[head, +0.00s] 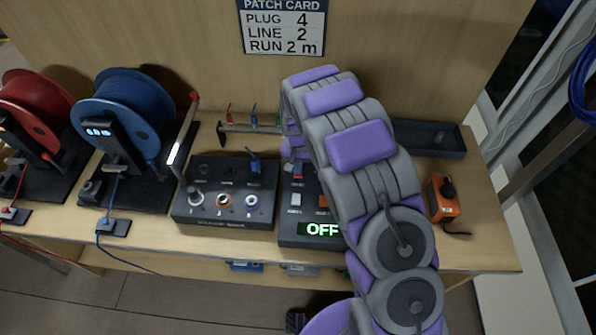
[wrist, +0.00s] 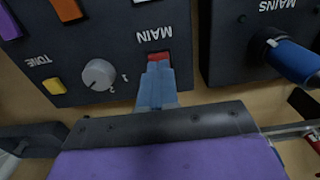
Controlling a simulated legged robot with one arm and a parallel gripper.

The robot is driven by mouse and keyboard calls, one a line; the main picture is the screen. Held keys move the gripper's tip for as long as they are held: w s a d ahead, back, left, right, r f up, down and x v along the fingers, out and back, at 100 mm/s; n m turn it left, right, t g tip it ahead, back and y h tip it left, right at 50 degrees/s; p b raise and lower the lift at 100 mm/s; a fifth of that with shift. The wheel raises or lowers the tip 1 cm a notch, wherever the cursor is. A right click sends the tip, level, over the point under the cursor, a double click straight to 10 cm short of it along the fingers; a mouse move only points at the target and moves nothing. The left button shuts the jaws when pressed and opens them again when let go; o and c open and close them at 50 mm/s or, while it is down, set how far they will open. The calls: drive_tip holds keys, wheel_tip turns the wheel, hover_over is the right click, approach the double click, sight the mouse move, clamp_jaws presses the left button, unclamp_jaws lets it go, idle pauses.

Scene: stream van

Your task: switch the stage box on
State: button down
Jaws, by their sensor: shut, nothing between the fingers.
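The dark control box (head: 292,234) on the bench has a green display (head: 322,229) reading OFF. My arm covers its right side. In the wrist view this box (wrist: 110,25) appears upside down, with a red switch (wrist: 159,57) labelled MAIN, a white knob (wrist: 98,74) and a TONE label. My gripper (wrist: 158,72) is shut and empty, its fingertips right at the red switch and overlapping its edge. I cannot tell whether they touch it. Most of my gripper is hidden behind my arm in the head view.
A second dark box (head: 222,212) stands close to the left, with a blue plug (wrist: 293,58) at its MAINS socket. Blue (head: 125,110) and red (head: 38,105) cable reels stand farther left. An orange box (head: 443,205) is at the right, before a black tray (head: 440,140).

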drive_tip(key=shift+f, duration=0.9)
idle(0.6)
drive_tip(key=shift+r, duration=0.5)
drive_tip(key=shift+r+p, duration=1.1)
drive_tip(key=shift+r, duration=1.9)
drive_tip(key=shift+r, duration=0.1)
